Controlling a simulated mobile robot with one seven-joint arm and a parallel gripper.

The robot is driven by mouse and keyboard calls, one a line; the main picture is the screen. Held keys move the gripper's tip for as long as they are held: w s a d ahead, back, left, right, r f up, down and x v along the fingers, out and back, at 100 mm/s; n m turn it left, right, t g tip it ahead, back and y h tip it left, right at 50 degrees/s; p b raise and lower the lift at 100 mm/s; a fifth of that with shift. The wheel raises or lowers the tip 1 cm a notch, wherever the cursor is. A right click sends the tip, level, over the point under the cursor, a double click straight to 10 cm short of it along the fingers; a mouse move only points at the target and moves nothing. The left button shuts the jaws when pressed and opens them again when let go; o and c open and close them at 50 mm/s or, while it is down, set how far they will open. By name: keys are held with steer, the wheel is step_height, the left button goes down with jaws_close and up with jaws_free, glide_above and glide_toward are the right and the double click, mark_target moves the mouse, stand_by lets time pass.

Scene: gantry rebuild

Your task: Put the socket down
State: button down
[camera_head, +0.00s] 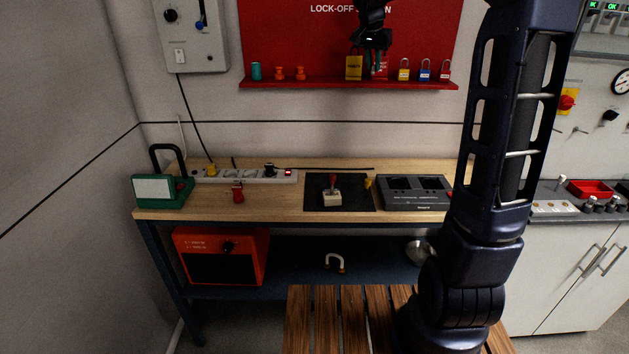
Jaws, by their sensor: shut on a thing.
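My gripper (373,64) hangs high in front of the red lock-off board, pointing down, well above the bench. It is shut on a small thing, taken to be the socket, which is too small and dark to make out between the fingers. The wooden bench top (270,208) is below it. On the bench lies a black mat (355,203) with a red-handled stamp-like block (332,198) on it.
A grey two-bay unit (412,205) stands right of the mat. A power strip (245,177), a red object (238,194) and a green box with a handle (163,192) are at left. Padlocks line the red shelf (320,84). Bare wood shows left of the mat.

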steer(key=s+a+n+t+y, duration=0.1)
steer(key=s+a+n, duration=0.2)
steer(key=a, duration=0.7)
steer(key=s+a+n+y, duration=0.1)
steer(key=s+a+n, duration=0.15)
steer(key=a, duration=0.65)
steer(key=shift+n, duration=0.25)
steer(key=f, duration=3.8)
steer(key=shift+w, duration=0.3)
steer(key=shift+f, duration=0.1)
steer(key=c, duration=1.4)
jaws_free()
steer(key=shift+o, duration=0.2)
steer(key=shift+r, duration=0.2)
